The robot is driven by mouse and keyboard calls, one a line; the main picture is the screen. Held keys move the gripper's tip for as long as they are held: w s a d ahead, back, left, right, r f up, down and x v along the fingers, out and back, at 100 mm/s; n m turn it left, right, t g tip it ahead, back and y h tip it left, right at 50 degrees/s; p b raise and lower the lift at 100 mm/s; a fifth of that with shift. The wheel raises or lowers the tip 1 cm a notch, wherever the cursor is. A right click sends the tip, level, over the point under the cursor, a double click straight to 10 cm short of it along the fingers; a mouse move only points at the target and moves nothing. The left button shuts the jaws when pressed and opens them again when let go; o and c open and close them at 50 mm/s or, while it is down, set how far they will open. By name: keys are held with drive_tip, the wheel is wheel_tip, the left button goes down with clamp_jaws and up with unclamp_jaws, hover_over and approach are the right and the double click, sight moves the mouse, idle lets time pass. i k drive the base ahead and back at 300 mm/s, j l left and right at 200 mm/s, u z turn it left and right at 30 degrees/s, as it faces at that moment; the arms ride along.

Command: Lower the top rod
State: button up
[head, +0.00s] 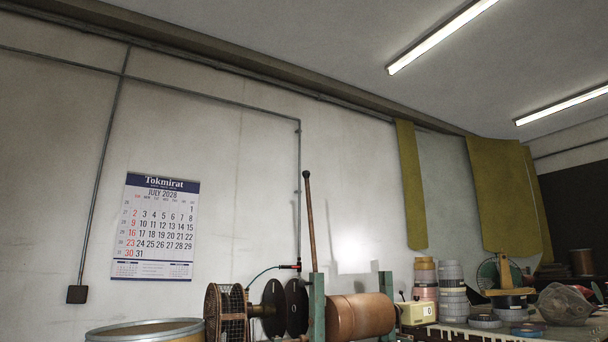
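A long, thin brown rod (311,225) with a dark round knob stands nearly upright above the winding machine, leaning slightly. Its lower end meets the top of a green post (317,307); I cannot tell how it is joined there. A brown roll (361,317) lies between this post and a second green post (386,287). Two black discs (297,307) and a wire-caged drum (226,312) are to the left. My gripper is not in view.
A round drum (146,331) stands at the lower left. A small cream counter box (414,313) sits right of the roll. Stacked tape rolls (452,291) and a plastic-wrapped bundle (565,304) lie on the right bench. The wall behind carries a calendar (155,227); space around the knob looks clear.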

sight(306, 174)
drive_tip(key=i+j, duration=0.2)
drive_tip(key=i, duration=0.25)
drive_tip(key=i+j+z, duration=0.15)
drive_tip(key=i, duration=0.25)
drive_tip(key=i+j, duration=0.3)
drive_tip(key=i, duration=0.15)
drive_tip(key=z, duration=0.05)
